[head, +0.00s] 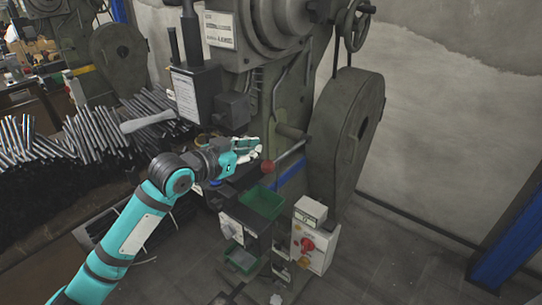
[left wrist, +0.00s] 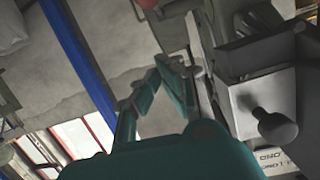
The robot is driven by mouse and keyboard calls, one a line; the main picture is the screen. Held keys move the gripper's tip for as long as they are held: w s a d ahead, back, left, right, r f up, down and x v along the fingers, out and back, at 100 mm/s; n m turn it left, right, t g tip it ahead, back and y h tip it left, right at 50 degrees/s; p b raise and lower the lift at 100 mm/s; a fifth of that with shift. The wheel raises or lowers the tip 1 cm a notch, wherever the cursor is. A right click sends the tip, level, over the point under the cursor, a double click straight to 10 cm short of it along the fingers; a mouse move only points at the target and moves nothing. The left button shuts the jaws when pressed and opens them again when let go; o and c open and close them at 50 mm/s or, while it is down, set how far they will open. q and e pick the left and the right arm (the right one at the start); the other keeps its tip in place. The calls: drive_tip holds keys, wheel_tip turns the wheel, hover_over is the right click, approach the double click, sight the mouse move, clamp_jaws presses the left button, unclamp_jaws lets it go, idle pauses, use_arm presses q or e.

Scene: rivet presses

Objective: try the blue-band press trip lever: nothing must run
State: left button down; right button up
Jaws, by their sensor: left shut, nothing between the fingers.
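The grey-green press with a blue band (head: 291,186) stands in the middle of the head view. Its trip lever ends in a red ball knob (head: 268,167), and the lever's bar slants up right from it. My left gripper (head: 256,148) is shut and empty, just above and left of the red knob; I cannot tell whether it touches it. The left wrist view shows the shut left fingers (left wrist: 168,72), with nothing between them. My right gripper is out of view.
A grey box with a red rotary switch (head: 308,244) stands below the press. Green trays (head: 262,202) sit left of it. The large flywheel (head: 347,135) is on the right. Bundles of metal rods (head: 90,135) lie left. In the left wrist view a dark knob (left wrist: 277,124) sticks out.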

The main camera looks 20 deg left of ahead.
use_arm(q)
drive_tip(key=shift+w+a+f, duration=0.1)
drive_tip(key=shift+w+f, duration=0.05)
drive_tip(key=shift+w, duration=0.05)
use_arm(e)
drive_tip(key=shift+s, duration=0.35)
use_arm(q)
drive_tip(key=p, duration=0.2)
hover_over(271, 163)
drive_tip(key=w, duration=0.2)
wheel_tip(271, 163, down, 2)
drive_tip(key=f, duration=0.1)
drive_tip(key=s+f+p, duration=0.1)
drive_tip(key=f, duration=0.1)
drive_tip(key=shift+s, duration=0.2)
drive_tip(key=shift+s+a+f, duration=0.1)
drive_tip(key=shift+s+f, duration=0.2)
drive_tip(key=shift+f, duration=0.1)
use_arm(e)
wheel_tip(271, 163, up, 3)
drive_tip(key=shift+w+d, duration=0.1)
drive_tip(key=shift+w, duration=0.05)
